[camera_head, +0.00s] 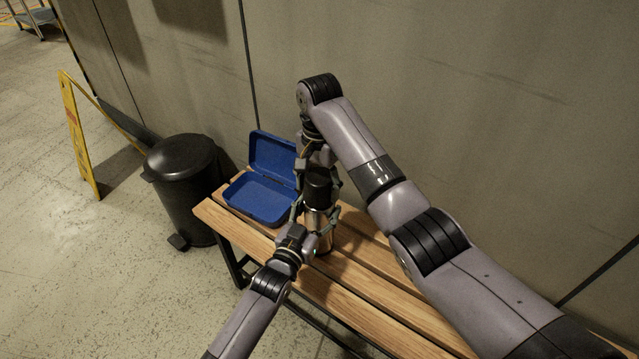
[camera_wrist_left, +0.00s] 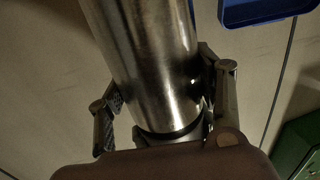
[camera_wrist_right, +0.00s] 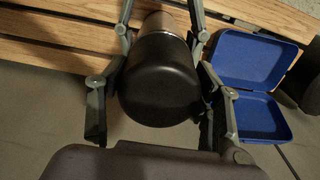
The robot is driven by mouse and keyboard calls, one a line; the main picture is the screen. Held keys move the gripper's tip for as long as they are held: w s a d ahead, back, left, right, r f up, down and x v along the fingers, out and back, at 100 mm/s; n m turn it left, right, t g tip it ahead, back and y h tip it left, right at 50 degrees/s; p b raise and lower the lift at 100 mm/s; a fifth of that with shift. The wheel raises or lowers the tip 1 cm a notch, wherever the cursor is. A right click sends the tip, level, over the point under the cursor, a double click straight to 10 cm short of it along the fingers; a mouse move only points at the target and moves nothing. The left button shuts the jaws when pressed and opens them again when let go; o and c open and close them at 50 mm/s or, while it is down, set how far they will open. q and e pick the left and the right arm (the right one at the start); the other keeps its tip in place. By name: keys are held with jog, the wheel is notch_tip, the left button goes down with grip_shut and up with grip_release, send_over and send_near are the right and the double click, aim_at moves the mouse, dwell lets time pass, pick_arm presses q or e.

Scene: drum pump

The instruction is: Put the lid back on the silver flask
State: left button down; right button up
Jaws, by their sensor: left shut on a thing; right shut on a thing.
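The black lid (camera_head: 318,187) is at the flask's top. I cannot tell whether the lid is seated or slightly above.
An open blue box (camera_head: 262,200) lies on the slatted wooden bench (camera_head: 365,300), left of the flask. A black pedal bin (camera_head: 185,180) and a yellow floor sign (camera_head: 78,140) stand left of the bench. A grey wall (camera_head: 450,100) rises behind. The bench's right part is partly hidden by my right arm.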

aim_at(319, 176)
jog(key=m, duration=0.4)
jog(key=shift+a+m, duration=0.1)
jog(key=shift+m, duration=0.3)
jog(key=m, duration=0.5)
jog(key=o, duration=1.1)
jog(key=shift+o, duration=0.2)
jog(key=shift+r, duration=2.3)
